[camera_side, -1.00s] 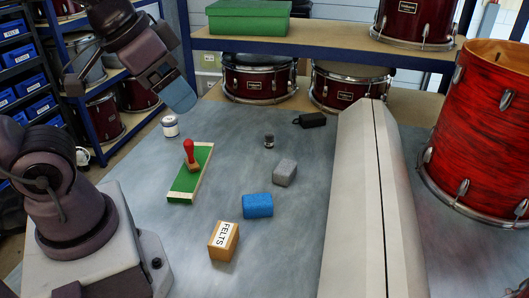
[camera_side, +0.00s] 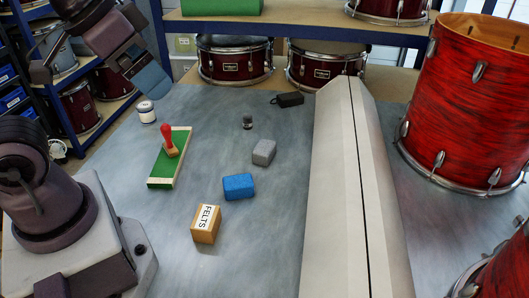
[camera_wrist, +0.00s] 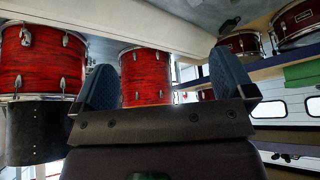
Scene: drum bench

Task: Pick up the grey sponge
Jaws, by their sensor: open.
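The grey sponge (camera_side: 264,152) lies on the bench in the side view, behind and to the right of a blue block (camera_side: 238,187). Nothing touches it. My gripper (camera_side: 159,90) is raised at the upper left, well apart from the sponge. In the wrist view my gripper (camera_wrist: 165,84) shows two blue-grey fingers spread wide with nothing held between them. The sponge does not show in the wrist view, which looks out at drums and shelves.
A wooden FELTS block (camera_side: 206,224) stands in front. A green board (camera_side: 160,172) bears a red-handled tool (camera_side: 166,139). A white jar (camera_side: 147,112), small dark jar (camera_side: 247,121) and black object (camera_side: 287,100) stand farther back. A long pale ridged body (camera_side: 338,210) bounds the right.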

